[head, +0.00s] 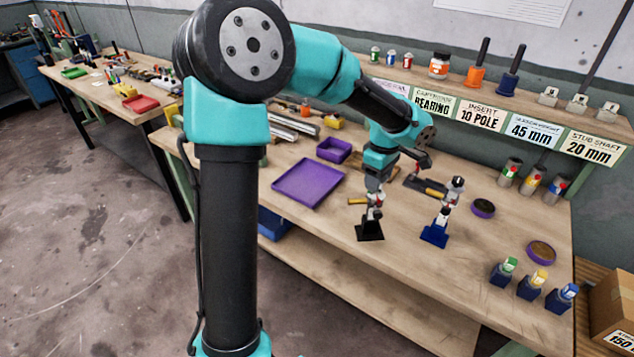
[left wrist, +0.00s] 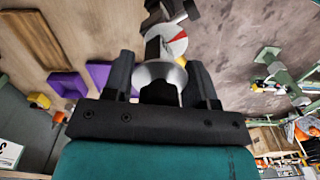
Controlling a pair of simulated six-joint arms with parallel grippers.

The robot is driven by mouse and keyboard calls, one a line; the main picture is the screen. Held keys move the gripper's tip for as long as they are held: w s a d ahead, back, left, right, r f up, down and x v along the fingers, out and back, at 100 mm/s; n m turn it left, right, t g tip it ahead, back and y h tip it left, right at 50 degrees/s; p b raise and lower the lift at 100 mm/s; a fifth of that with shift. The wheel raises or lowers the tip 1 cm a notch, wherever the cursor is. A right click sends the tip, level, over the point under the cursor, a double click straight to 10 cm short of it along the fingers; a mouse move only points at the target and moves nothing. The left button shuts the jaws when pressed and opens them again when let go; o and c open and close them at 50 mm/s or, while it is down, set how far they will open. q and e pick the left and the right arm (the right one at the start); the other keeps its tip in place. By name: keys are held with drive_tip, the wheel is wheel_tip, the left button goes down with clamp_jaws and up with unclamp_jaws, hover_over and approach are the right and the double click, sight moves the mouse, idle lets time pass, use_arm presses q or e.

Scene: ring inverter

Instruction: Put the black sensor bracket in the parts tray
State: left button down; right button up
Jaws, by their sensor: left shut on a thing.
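The black sensor bracket (head: 370,228) has a flat black foot and an upright with a small red and white part. My left gripper (head: 376,198) is shut on its upper part from above. In the left wrist view, the fingers (left wrist: 163,80) sit either side of a silvery round part, with the bracket's red and white disc (left wrist: 175,40) beyond. I cannot tell whether the foot touches the bench. A shallow purple tray (head: 309,182), likely the parts tray, lies empty to the left of the gripper. My right gripper is not in view.
A similar blue-footed bracket (head: 435,234) stands close to the right. A small purple bin (head: 334,150) is behind the tray. Several coloured-cap bottles on blue blocks (head: 530,285) stand at the front right. The front middle of the bench (head: 400,275) is clear.

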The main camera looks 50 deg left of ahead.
use_arm(q)
drive_tip(key=s+a+n, duration=0.2)
drive_tip(key=a+n, duration=0.3)
drive_tip(key=a, duration=0.4)
drive_tip(key=s+a+n, duration=0.3)
drive_tip(key=a+n, duration=0.2)
drive_tip(key=a, duration=0.5)
drive_tip(key=shift+s+a+r, duration=0.15)
drive_tip(key=shift+s+r, duration=0.05)
drive_tip(key=shift+r, duration=0.2)
drive_tip(key=w+a+f, duration=0.1)
drive_tip(key=w+a, duration=0.9)
drive_tip(key=a, duration=0.1)
drive_tip(key=shift+a+f, duration=0.2)
drive_tip(key=shift+a, duration=0.1)
drive_tip(key=shift+w, duration=0.15)
drive_tip(key=shift+w+a+f, duration=0.1)
drive_tip(key=shift+a+f, duration=0.05)
drive_tip(key=shift+f, duration=0.75)
drive_tip(key=shift+w+a+f, duration=0.1)
drive_tip(key=shift+f, duration=0.9)
